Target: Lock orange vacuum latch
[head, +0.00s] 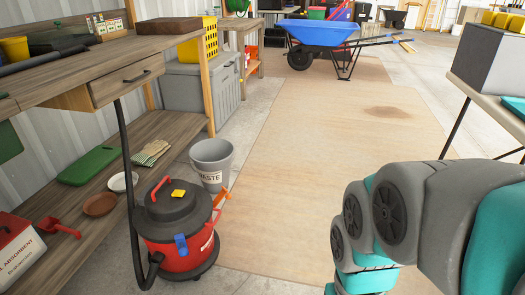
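The vacuum (180,252) is a red canister with a dark grey lid, standing on the floor at the lower left. The orange latch (222,199) is on its right side, and its arm juts outward and up, away from the body. A blue latch (181,244) sits on the front at the lid seam and lies flat against the body. The lid has a red handle and a yellow piece (178,193) on top. My arm comes in at the lower right, well apart from the vacuum. My gripper is out of the picture.
A grey waste bin (212,162) stands just behind the vacuum. A wooden workbench (105,195) with a lower shelf runs along the left. A black hose rises in front of it. The wooden floor sheet (310,130) is clear. A blue wheelbarrow (330,33) stands far back.

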